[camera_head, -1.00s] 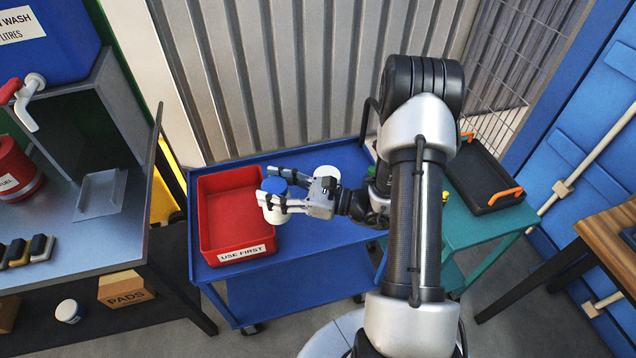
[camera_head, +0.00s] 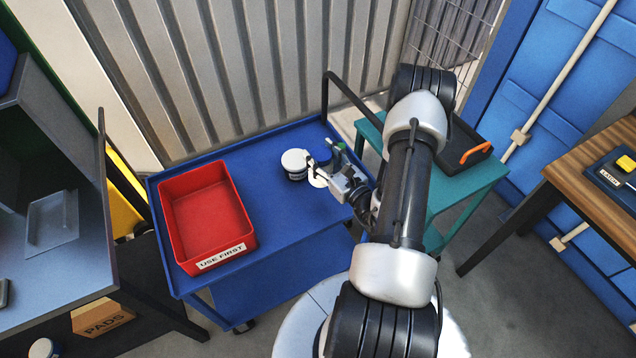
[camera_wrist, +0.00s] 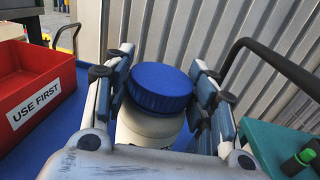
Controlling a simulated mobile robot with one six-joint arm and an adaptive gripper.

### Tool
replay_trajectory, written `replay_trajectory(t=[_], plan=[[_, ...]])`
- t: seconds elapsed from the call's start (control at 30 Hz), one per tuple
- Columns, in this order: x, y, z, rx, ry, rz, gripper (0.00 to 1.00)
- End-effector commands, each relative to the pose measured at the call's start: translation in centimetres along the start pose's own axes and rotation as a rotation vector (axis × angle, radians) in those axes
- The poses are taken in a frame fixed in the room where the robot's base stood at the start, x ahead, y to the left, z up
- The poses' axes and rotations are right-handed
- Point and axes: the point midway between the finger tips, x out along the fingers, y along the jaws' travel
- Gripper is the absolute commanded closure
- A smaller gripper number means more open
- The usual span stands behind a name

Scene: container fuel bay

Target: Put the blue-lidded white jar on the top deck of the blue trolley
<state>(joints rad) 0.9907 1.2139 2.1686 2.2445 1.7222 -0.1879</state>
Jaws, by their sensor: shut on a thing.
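The blue-lidded white jar (camera_wrist: 158,90) is upright between the fingers of my gripper (camera_wrist: 160,92) in the wrist view. In the head view my gripper (camera_head: 322,170) covers much of the jar, and only a white part of it (camera_head: 318,180) shows. The gripper is shut on the jar, over the right part of the top deck of the blue trolley (camera_head: 280,217). I cannot tell whether the jar's base touches the deck.
A white-lidded jar (camera_head: 295,162) stands on the deck just left of my gripper. A red USE FIRST bin (camera_head: 243,250) fills the deck's left part. The deck between bin and jars is clear. A teal table (camera_head: 468,187) with a dark tray stands to the right.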

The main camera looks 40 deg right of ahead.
Motion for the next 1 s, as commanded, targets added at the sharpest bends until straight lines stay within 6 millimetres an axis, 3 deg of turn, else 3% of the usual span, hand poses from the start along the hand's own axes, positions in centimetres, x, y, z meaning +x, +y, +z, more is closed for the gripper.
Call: replay_trajectory(t=[0.03, 0.23, 0.47, 0.73, 1.0], plan=[[0.0, 0.1, -1.9, 0.002, 0.001, 0.001, 1.0], [0.0, 0.1, -6.0, 0.0, -0.002, 0.002, 1.0], [0.1, 0.0, -7.6, -0.001, -0.003, 0.002, 1.0], [0.0, 0.1, -11.4, -0.001, -0.002, 0.002, 1.0], [0.1, 0.0, -11.4, -0.001, -0.003, 0.002, 1.0]])
